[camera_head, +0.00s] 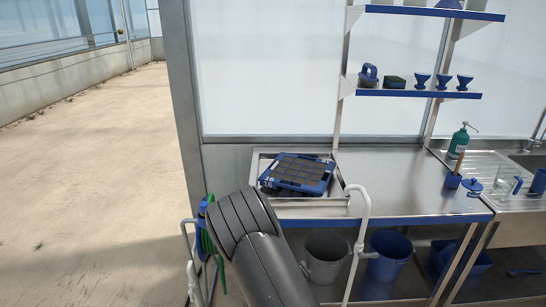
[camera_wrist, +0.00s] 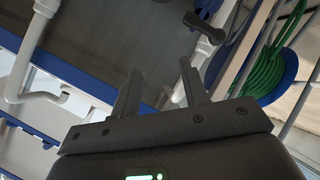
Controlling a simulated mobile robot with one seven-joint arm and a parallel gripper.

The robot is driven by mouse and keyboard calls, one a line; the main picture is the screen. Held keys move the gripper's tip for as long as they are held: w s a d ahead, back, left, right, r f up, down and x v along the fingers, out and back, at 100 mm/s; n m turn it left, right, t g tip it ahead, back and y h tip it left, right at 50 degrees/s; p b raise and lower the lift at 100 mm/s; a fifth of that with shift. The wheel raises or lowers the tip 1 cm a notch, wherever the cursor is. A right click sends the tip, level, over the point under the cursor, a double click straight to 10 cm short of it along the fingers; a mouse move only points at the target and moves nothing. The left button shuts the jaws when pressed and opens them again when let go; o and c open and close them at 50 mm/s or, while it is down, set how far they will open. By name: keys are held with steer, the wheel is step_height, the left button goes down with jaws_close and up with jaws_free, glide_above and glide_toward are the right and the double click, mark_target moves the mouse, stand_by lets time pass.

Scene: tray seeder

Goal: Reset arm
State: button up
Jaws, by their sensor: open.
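My arm (camera_head: 258,245) rises from the bottom of the head view in front of the bench's left end. Its gripper does not show there. In the wrist view my gripper (camera_wrist: 158,84) is open, its two dark fingers apart with nothing between them. The wrist view looks at a blue-edged frame, white pipes (camera_wrist: 38,98) and a reel of green hose (camera_wrist: 268,68). The fingers appear clear of these, though the exact distance cannot be told.
A blue tray (camera_head: 321,188) with dark cells sits at the left of the steel bench (camera_head: 385,182). A white pipe (camera_head: 362,215) stands at the bench front. Buckets (camera_head: 388,256) stand below. A shelf (camera_head: 415,93) hangs above. Open floor (camera_head: 90,190) lies left.

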steer(key=s+d+r+m+g+y, duration=0.15)
steer(key=s+r, duration=0.25)
steer(key=r, duration=0.5)
steer(key=s+a+r+m+g+y, duration=0.15)
steer(key=s+r, duration=0.25)
steer(key=r, duration=0.5)
steer(key=s+d+r+m+g+y, duration=0.15)
steer(key=s+r, duration=0.25)
steer(key=r, duration=0.5)
steer(key=s+d+r, duration=0.2)
steer(key=s+r, duration=0.1)
steer(key=s, duration=0.4)
steer(key=s+d+r+m+g+h, duration=0.1)
steer(key=s+r, duration=0.2)
steer(key=s, duration=0.4)
steer(key=s+d+r+m, duration=0.1)
steer(key=s+r, duration=0.3)
steer(key=s, duration=0.4)
steer(key=shift+d, duration=0.8)
steer(key=shift+s, duration=0.1)
